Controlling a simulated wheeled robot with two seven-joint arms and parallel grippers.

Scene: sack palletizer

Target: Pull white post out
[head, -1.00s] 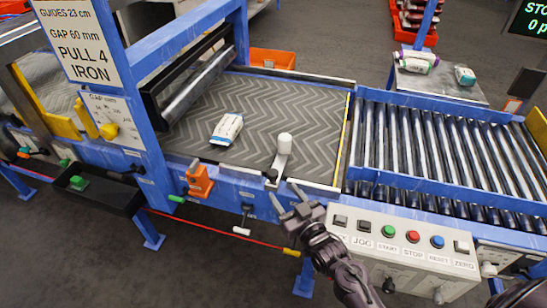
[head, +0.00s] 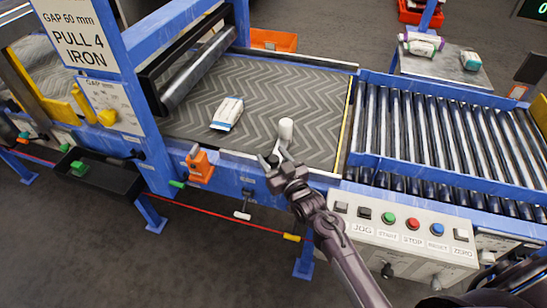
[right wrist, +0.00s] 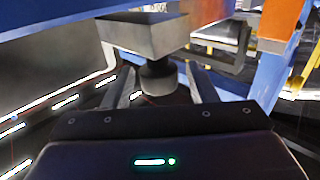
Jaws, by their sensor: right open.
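The white post (head: 286,130) stands upright at the near edge of the dark zigzag-patterned belt (head: 300,88). Its lower part and the metal arm that carries it are mostly hidden behind my right gripper (head: 279,160). My right gripper is at the near side rail, just in front of and below the post. In the right wrist view, its two fingers (right wrist: 158,88) are spread on either side of a dark round knob (right wrist: 158,76) under a grey metal block (right wrist: 145,36). I cannot tell whether the fingers touch the knob. My left gripper is not in view.
A white sack (head: 227,113) lies on the belt left of the post. An orange clamp (head: 200,167) sits on the rail to the left. A button panel (head: 400,235) is right of my arm. Blue-framed rollers (head: 440,135) continue to the right.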

